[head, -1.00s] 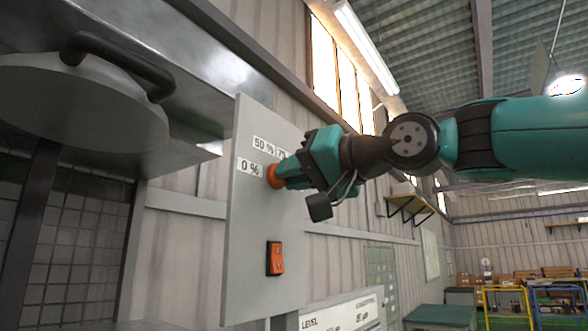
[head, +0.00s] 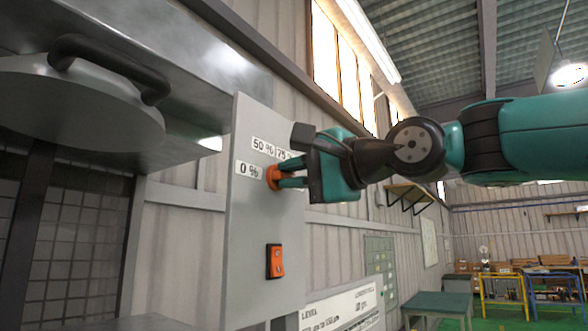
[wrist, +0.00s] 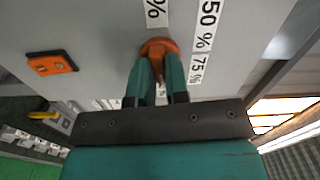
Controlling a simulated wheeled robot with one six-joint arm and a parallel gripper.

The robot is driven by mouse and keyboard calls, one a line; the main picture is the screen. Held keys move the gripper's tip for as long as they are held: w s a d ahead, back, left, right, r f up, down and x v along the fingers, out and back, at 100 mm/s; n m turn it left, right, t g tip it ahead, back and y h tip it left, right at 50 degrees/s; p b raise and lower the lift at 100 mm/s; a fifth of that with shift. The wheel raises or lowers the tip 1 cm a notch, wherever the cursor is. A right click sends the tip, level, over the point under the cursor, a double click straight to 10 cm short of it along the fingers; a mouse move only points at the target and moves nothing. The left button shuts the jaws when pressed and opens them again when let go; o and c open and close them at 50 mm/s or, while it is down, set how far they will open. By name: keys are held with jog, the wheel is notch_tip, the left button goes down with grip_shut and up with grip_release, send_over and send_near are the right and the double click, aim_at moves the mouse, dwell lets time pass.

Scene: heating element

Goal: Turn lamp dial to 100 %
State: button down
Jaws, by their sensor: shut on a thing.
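The orange lamp dial (head: 272,178) sits on the upper part of a grey upright panel (head: 250,225). Labels around it read 0 % (head: 249,169), 50 % (head: 263,146) and 75 %; no 100 % label can be read. My gripper (head: 281,177) reaches in from the right and is shut on the dial. In the wrist view, the two teal fingers (wrist: 158,72) hold the orange dial (wrist: 158,47) from both sides. The fingers hide part of the dial, so its exact setting cannot be told.
An orange rocker switch (head: 275,260) is lower on the same panel. A grey hood with a black handle (head: 110,65) is at left. A white sign (head: 340,308) stands below right. Tables and shelves are far back. Free room lies right of the panel.

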jog(key=shift+m, duration=0.6)
jog(key=c, duration=1.1)
grip_release()
jog(key=shift+b+v, duration=2.35)
jog(key=shift+v, duration=6.4)
jog(key=shift+f, duration=0.1)
